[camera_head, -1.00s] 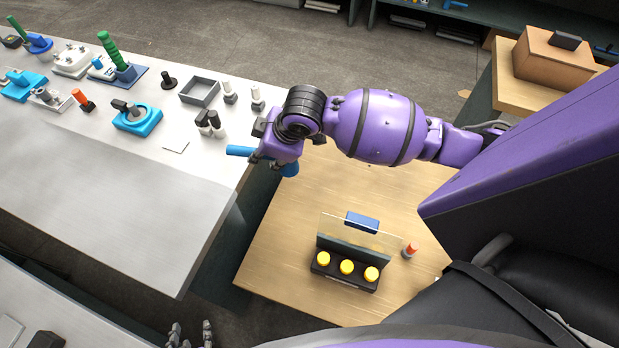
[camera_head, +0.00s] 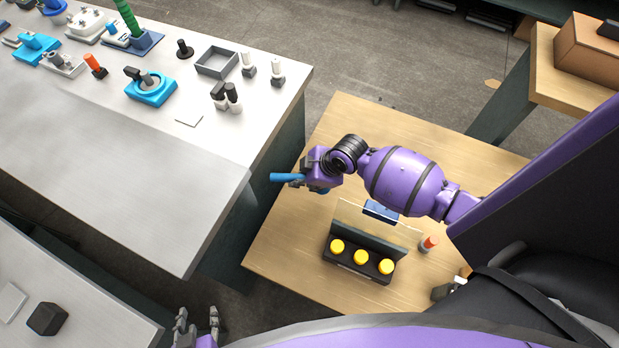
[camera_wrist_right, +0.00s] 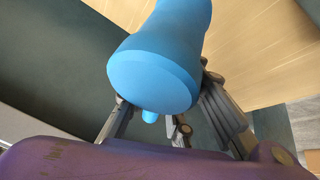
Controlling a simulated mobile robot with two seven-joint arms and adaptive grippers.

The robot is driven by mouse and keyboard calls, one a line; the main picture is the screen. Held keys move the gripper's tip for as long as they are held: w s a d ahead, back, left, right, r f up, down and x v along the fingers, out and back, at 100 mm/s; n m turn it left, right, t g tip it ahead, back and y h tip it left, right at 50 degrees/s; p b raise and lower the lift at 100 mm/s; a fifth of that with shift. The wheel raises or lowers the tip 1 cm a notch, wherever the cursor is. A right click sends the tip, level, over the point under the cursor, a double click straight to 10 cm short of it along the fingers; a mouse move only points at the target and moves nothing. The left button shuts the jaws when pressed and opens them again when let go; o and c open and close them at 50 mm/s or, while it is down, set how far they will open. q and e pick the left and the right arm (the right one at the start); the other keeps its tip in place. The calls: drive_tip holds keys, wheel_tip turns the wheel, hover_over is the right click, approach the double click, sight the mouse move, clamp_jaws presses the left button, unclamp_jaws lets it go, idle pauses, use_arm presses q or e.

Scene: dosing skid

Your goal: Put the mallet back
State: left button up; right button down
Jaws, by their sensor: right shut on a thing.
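The blue mallet shows as a blue handle end (camera_head: 284,177) sticking out left of my right gripper (camera_head: 304,181) in the head view. Part of its blue body shows on the gripper's other side. In the right wrist view the blue mallet (camera_wrist_right: 155,70) is large and close, with the fingers of my right gripper (camera_wrist_right: 172,122) around it, partly hidden behind it. It is held above the left part of the wooden table (camera_head: 300,255), near the grey bench's edge. My left gripper (camera_head: 198,322) is at the bottom edge, fingers apart and empty.
A dark box with three yellow caps and a clear panel (camera_head: 358,268) stands on the wooden table, with a red-topped piece (camera_head: 428,244) beside it. The grey bench (camera_head: 130,180) has several fixtures at the back, including a square grey frame (camera_head: 217,62); its front is clear.

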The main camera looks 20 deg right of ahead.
wheel_tip(320, 180, down, 3)
wheel_tip(320, 180, down, 2)
drive_tip(key=shift+f+b, duration=0.2)
drive_tip(key=shift+b, duration=0.1)
drive_tip(key=shift+f, duration=0.35)
use_arm(q)
drive_tip(key=shift+s+a+f, duration=0.25)
drive_tip(key=shift+s+f, duration=0.4)
use_arm(e)
drive_tip(key=shift+f, duration=0.1)
drive_tip(key=shift+f, duration=0.15)
drive_tip(key=c, duration=1.5)
unclamp_jaws()
use_arm(q)
drive_tip(key=shift+w, duration=0.1)
